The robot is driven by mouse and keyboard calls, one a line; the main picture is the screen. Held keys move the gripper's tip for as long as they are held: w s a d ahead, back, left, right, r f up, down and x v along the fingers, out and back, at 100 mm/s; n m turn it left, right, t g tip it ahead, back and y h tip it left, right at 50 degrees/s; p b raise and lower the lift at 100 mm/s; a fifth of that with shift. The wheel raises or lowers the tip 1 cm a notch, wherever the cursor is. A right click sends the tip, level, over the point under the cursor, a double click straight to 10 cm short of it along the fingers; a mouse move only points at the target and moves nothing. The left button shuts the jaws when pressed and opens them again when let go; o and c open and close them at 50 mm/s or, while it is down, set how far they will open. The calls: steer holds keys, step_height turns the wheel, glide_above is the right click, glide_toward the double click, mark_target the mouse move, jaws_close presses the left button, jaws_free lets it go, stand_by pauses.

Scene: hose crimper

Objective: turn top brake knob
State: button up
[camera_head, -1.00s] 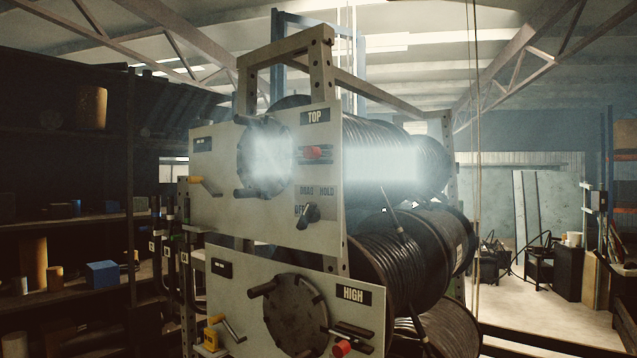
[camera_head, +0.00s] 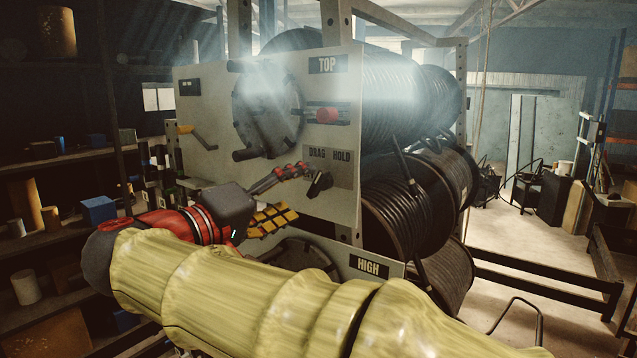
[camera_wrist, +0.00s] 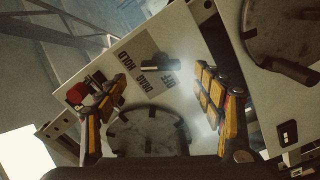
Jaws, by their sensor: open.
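The top brake knob (camera_head: 319,184) is a black lever-like knob on the upper pale panel, by the DRAG and HOLD labels and below the red knob. In the head view its handle slants from upper right to lower left. My gripper (camera_head: 300,190) reaches in from the left, fingers spread, close to the knob's left side. In the wrist view the knob (camera_wrist: 160,65) shows between the two open fingers of my gripper (camera_wrist: 158,82), nearer the right one. No finger clearly touches it.
The red knob (camera_head: 327,115) and a dark round disc (camera_head: 268,112) stick out from the upper panel. Hose reels (camera_head: 405,225) are behind. Shelves (camera_head: 75,160) stand at left; open floor is at right.

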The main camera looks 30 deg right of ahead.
mark_target(314, 185)
steer(key=p+x, duration=0.1)
steer(key=x, duration=0.4)
steer(key=shift+d, duration=0.15)
steer(key=shift+p+x, duration=0.45)
steer(key=shift+x, duration=0.4)
steer(key=shift+f, duration=0.1)
steer(key=shift+c, duration=0.4)
steer(key=c, duration=1.1)
